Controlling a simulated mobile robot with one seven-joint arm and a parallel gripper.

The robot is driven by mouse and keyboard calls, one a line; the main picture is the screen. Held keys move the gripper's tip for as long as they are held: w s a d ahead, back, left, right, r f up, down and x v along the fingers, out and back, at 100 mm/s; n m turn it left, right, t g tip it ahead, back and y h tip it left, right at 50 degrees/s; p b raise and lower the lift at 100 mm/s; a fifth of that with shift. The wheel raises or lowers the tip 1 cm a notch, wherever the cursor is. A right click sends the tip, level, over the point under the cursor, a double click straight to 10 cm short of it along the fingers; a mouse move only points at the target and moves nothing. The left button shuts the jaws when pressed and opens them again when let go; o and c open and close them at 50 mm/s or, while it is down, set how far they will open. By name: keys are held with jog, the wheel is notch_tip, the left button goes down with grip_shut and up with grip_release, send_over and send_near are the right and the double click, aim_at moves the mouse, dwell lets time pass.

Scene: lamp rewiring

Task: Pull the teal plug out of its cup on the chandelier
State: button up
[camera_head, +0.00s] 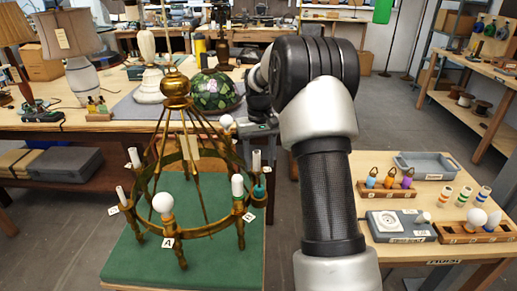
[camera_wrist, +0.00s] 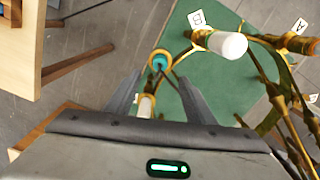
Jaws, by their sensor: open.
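The brass chandelier (camera_head: 176,87) stands on a green mat (camera_head: 125,262), with white candle sleeves and bulbs around its ring. The teal plug (camera_head: 259,191) sits in a cup on the ring's right side, close to a white sleeve (camera_head: 237,186). In the wrist view the teal plug (camera_wrist: 160,63) shows from above inside a brass cup. My gripper (camera_wrist: 158,76) is open and empty, its two fingers pointing toward the plug from either side. The plug appears beyond the fingertips; the exact gap is unclear. Another white sleeve (camera_wrist: 146,107) shows between the fingers.
Label cards B (camera_wrist: 196,19) and A (camera_wrist: 299,25) lie beside the ring. A white sleeve (camera_wrist: 229,46) stands right of the plug. A side table with a grey tray (camera_head: 425,166) and several small parts is at the right. The left workbench holds lamps.

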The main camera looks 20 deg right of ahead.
aim_at(259, 187)
notch_tip(259, 187, down, 11)
jog(key=shift+f, duration=0.1)
dwell(0.3)
jog(key=c, duration=1.1)
jog(key=shift+c, duration=0.2)
jog(key=shift+r, duration=0.2)
jog(key=shift+r+p, duration=1.15)
jog(key=shift+r, duration=1)
